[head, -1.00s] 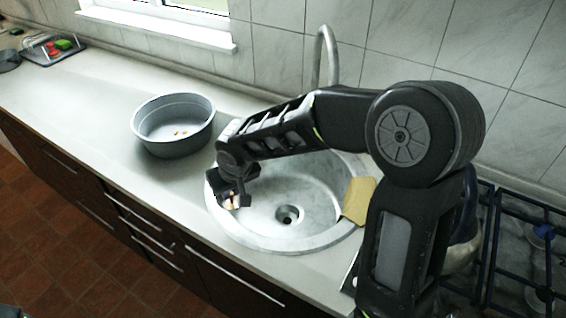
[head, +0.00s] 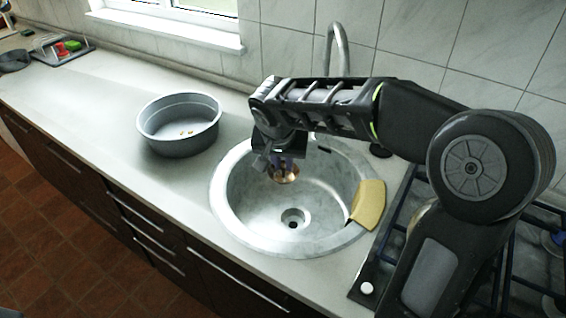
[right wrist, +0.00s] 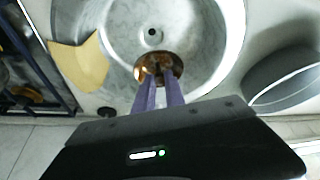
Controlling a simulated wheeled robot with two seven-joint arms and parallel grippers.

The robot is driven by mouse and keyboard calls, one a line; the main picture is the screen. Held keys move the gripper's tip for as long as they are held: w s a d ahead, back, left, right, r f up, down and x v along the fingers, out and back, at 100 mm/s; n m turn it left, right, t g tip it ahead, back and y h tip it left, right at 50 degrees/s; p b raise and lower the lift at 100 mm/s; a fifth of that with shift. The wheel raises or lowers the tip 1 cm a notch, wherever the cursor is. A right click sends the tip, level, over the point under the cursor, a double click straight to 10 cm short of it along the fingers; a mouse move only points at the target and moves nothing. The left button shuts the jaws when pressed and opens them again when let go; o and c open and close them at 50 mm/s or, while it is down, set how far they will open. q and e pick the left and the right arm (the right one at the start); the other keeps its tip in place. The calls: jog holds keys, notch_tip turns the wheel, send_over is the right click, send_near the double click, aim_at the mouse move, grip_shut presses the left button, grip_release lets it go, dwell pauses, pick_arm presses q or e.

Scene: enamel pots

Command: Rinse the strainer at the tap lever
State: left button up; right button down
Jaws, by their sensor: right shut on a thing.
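My right gripper (head: 283,166) hangs over the back part of the round sink (head: 228,222), below my arm. It is shut on a small copper-coloured round thing, which I take for the strainer (head: 287,176). In the right wrist view the strainer (right wrist: 141,72) sits at the tips of the purple fingers (right wrist: 159,82), above the basin and apart from the drain. The tap (head: 337,45) rises as a curved grey spout behind the sink, partly hidden by my arm. I cannot make out its lever clearly. My left gripper is not in view.
A yellow cloth (head: 369,204) lies over the sink's right rim. A gas hob (head: 520,270) is at the right. The counter at the left is mostly clear.

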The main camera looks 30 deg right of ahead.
jog(key=shift+d, duration=0.15)
jog(key=w+d+f+p, duration=0.1)
jog(key=d+p, duration=0.1)
jog(key=d, duration=0.4)
jog(key=w+d+f+p, duration=0.1)
jog(key=d, duration=0.6)
jog(key=shift+w+d+f+p, duration=0.15)
jog(key=shift+d+f+p, duration=0.1)
jog(key=shift+f+p, duration=0.15)
jog(key=shift+a, duration=0.15)
dwell(0.3)
jog(key=s+a+b, duration=0.1)
jog(key=a+b, duration=0.3)
jog(key=a, duration=0.3)
jog(key=shift+s+a, duration=0.15)
jog(key=shift+a, duration=0.2)
dwell(1.6)
